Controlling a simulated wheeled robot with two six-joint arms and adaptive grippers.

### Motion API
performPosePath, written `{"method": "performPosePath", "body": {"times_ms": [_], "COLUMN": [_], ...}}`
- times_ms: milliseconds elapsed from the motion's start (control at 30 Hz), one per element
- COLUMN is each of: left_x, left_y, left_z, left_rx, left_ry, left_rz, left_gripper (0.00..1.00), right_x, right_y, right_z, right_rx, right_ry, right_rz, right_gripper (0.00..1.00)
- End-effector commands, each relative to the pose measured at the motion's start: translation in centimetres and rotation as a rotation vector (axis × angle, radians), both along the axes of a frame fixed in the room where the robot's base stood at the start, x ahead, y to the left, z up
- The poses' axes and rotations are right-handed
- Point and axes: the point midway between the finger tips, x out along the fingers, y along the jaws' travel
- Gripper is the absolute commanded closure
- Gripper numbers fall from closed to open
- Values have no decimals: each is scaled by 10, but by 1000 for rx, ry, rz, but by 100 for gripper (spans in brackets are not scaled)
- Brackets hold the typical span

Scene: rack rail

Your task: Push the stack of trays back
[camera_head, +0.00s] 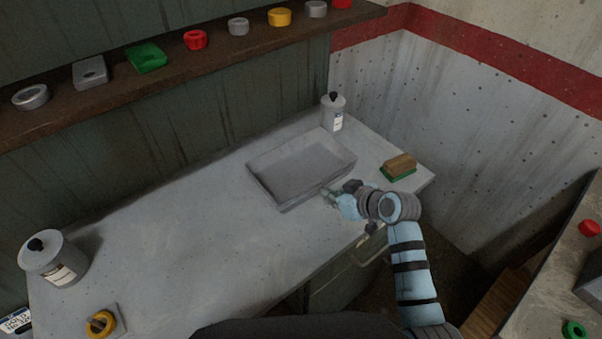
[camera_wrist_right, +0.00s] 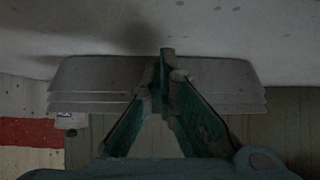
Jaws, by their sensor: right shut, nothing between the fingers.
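The stack of grey trays (camera_head: 298,168) sits on the pale worktop, right of its middle. In the right wrist view several nested tray rims (camera_wrist_right: 215,85) show, and that view looks upside down. My right gripper (camera_head: 328,193) is at the front side of the stack, towards its right. Its fingertips (camera_wrist_right: 166,62) are shut and empty. They overlap the tray side in the wrist view; whether they touch it I cannot tell. My left gripper is not in view.
A grey canister (camera_head: 333,113) stands behind the stack's back right corner. A brown and green brush (camera_head: 398,167) lies to the right. Another canister (camera_head: 54,260) and a yellow ring (camera_head: 101,323) are at the left end. The worktop (camera_head: 190,240) left of the stack is clear.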

Motion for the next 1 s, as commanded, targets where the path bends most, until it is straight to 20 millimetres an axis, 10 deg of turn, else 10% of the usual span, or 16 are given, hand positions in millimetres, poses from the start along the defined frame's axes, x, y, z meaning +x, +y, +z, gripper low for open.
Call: {"method": "performPosePath", "body": {"times_ms": [1000], "left_x": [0], "left_y": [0], "left_z": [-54], "left_rx": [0], "left_ry": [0], "left_rz": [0], "left_gripper": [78], "right_x": [86], "right_y": [59], "right_z": [-3], "right_rx": [2], "right_ry": [0], "right_rz": [0], "right_gripper": [100]}}
